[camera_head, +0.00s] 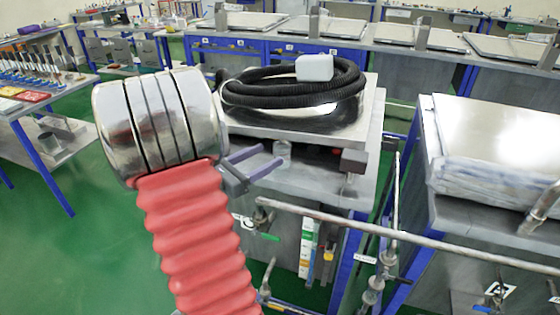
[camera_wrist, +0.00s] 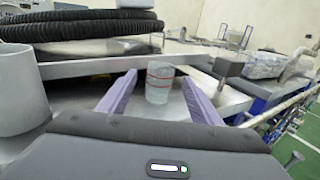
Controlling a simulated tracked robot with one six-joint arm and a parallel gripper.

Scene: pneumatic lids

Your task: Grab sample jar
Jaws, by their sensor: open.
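The sample jar is a small clear, greyish cylinder with reddish lines around it. It stands upright on the grey bench ledge, below the raised metal lid, in the head view (camera_head: 283,150). In the wrist view the jar (camera_wrist: 158,88) shows between my two purple fingers, with a gap on each side. My gripper (camera_head: 272,154) is open and empty, its fingertips close to the jar's left side in the head view. It also shows in the wrist view (camera_wrist: 160,79). I cannot tell exactly how far the fingers reach along the jar.
A metal lid (camera_head: 300,122) with a coiled black hose (camera_head: 260,98) and white block (camera_head: 314,67) on it lies just above and behind the jar. A dark block (camera_head: 353,161) sits right of the jar. A metal pipe (camera_head: 400,235) runs in front of the bench.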

